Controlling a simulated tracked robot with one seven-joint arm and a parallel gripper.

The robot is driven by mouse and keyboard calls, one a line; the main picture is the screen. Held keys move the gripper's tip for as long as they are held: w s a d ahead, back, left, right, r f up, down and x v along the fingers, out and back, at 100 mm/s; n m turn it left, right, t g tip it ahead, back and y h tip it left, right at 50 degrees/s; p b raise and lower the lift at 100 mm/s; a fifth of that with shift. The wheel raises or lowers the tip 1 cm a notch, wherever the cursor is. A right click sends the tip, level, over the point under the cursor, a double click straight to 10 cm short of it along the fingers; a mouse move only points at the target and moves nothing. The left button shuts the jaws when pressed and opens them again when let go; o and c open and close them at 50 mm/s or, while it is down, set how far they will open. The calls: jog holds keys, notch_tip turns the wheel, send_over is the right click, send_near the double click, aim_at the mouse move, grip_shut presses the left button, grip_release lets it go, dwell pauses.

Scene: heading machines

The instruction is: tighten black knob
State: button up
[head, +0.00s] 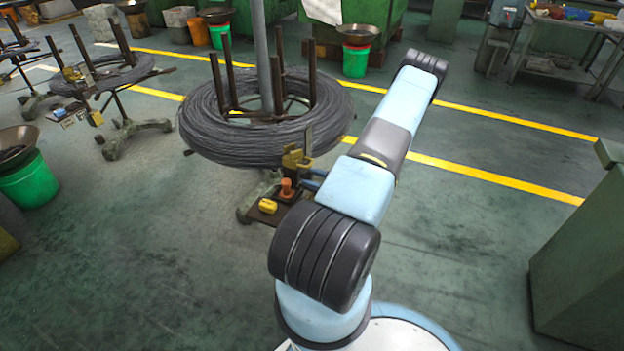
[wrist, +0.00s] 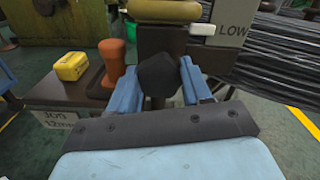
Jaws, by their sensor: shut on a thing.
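The black knob (wrist: 159,75) is in the middle of the wrist view, a dark faceted knob in front of a dark post. My gripper (wrist: 160,82) has its two blue fingers on either side of the knob and is shut on it. In the head view my gripper (head: 312,178) is partly hidden behind my arm, beside the small stand under the wire coil. The knob itself cannot be made out in the head view.
An orange-red handle (wrist: 117,62) and a yellow block (wrist: 71,67) stand just left of the fingers. A yellow-brown bar (wrist: 165,11) and a plate marked LOW (wrist: 232,22) are above. The wire coil (head: 215,130) overhangs the stand. Open floor (head: 160,270) lies front left.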

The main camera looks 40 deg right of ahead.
jog(key=m, duration=1)
jog(key=shift+d+f+m, duration=0.1)
jog(key=shift+d+m, duration=0.05)
jog(key=shift+m, duration=0.15)
jog(key=m, duration=0.5)
jog(key=shift+d+f, duration=0.1)
jog(key=shift+f+m, duration=0.1)
jog(key=shift+m, duration=2.4)
jog(key=shift+s+d, duration=0.1)
jog(key=o, duration=0.8)
jog(key=shift+c, duration=0.2)
jog(key=o, duration=0.3)
jog(key=v, duration=1.3)
jog(key=shift+s, duration=0.25)
